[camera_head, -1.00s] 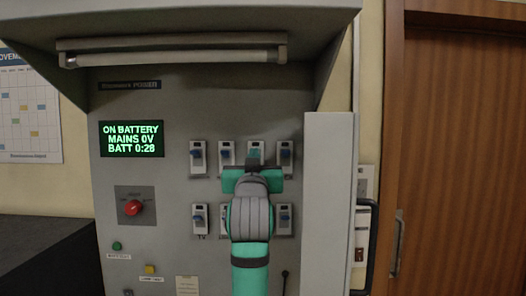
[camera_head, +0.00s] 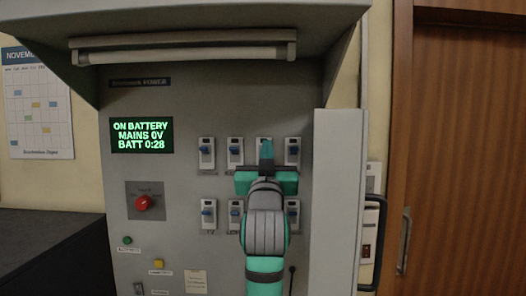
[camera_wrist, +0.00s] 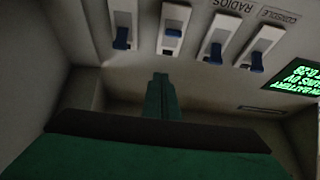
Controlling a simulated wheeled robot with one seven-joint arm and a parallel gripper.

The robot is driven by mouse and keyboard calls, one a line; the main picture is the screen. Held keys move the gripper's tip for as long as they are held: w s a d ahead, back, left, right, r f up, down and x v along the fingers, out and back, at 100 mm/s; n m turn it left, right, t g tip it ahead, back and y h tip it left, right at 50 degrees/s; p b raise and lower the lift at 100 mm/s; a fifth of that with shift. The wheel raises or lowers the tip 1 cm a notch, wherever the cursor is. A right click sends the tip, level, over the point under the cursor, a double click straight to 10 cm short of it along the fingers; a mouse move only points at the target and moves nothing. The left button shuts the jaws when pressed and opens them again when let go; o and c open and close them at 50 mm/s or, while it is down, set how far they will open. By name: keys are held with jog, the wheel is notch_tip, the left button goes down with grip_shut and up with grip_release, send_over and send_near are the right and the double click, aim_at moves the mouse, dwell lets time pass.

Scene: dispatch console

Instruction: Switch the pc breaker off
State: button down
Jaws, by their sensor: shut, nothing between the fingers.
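The grey power panel (camera_head: 160,105) carries two rows of white breakers with blue levers. In the head view the upper row has a left breaker (camera_head: 207,152), a second (camera_head: 235,152), a third (camera_head: 264,143) partly behind my gripper, and a right one (camera_head: 292,152). My gripper (camera_head: 266,149) is shut and empty, its fingertips in front of the third upper breaker. In the wrist view, upside down, the fingertips (camera_wrist: 160,78) are apart from the blue levers (camera_wrist: 173,32). RADIOS and CONSOLE labels are readable there. I cannot read a PC label; my arm hides part of the lower row.
A green display (camera_head: 142,135) reads ON BATTERY, MAINS 0V, BATT 0:28. A red rotary knob (camera_head: 143,203) is at lower left. A lamp hood (camera_head: 185,48) overhangs the panel. A grey side wall (camera_head: 338,200) stands close to the right of the breakers.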

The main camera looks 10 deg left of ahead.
jog(key=s+f, duration=0.5)
jog(key=f, duration=0.1)
jog(key=shift+s, duration=0.4)
jog(key=shift+w, duration=0.15)
